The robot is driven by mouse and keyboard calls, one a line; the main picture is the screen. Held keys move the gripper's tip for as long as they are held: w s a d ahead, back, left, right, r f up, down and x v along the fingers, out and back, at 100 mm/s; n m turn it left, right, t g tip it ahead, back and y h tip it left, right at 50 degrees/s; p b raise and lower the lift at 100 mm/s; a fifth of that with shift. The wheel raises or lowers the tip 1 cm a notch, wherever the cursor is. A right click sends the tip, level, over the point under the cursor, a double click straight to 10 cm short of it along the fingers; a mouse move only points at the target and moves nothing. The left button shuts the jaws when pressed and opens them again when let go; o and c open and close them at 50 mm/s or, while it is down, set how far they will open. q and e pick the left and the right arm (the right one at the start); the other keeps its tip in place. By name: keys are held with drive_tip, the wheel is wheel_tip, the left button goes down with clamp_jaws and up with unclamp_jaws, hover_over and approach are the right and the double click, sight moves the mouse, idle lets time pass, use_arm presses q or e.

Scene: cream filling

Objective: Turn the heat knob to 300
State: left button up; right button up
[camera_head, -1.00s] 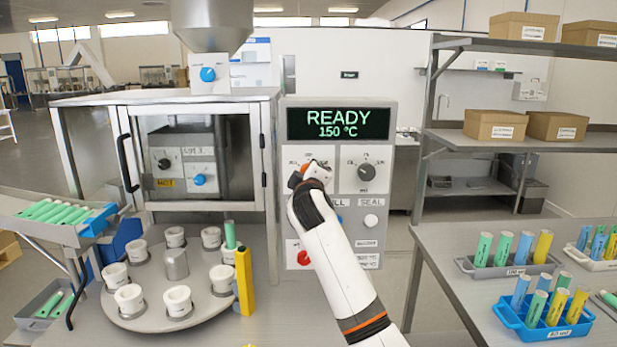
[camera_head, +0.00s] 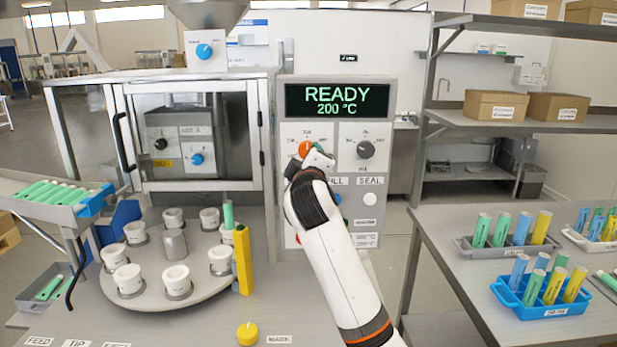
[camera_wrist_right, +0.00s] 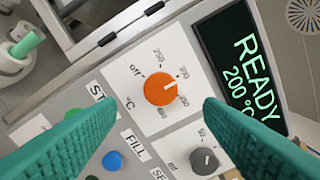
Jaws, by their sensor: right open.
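The orange heat knob (camera_head: 306,148) sits on the grey control panel (camera_head: 287,190), below the display (camera_head: 337,100), which reads READY 200 °C. In the right wrist view the knob (camera_wrist_right: 158,90) shows a white pointer mark toward its right side; the dial labels around it are tilted and small. My right gripper (camera_head: 318,158) is in front of the panel, just below the knob and partly covering it in the head view. Its teal fingers (camera_wrist_right: 160,118) are spread apart with nothing between them, and the knob is beyond the gap. My left gripper is out of view.
A grey mL knob (camera_head: 366,150) is right of the heat knob. Below are FILL and SEAL buttons, including a blue one (camera_wrist_right: 113,161). A turntable with white cups (camera_head: 160,300) stands left, racks of tubes (camera_head: 543,305) right.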

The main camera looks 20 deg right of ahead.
drive_tip(key=v, duration=0.5)
drive_tip(key=shift+s+b, duration=0.1)
drive_tip(key=shift+b, duration=0.25)
drive_tip(key=shift+f, duration=0.1)
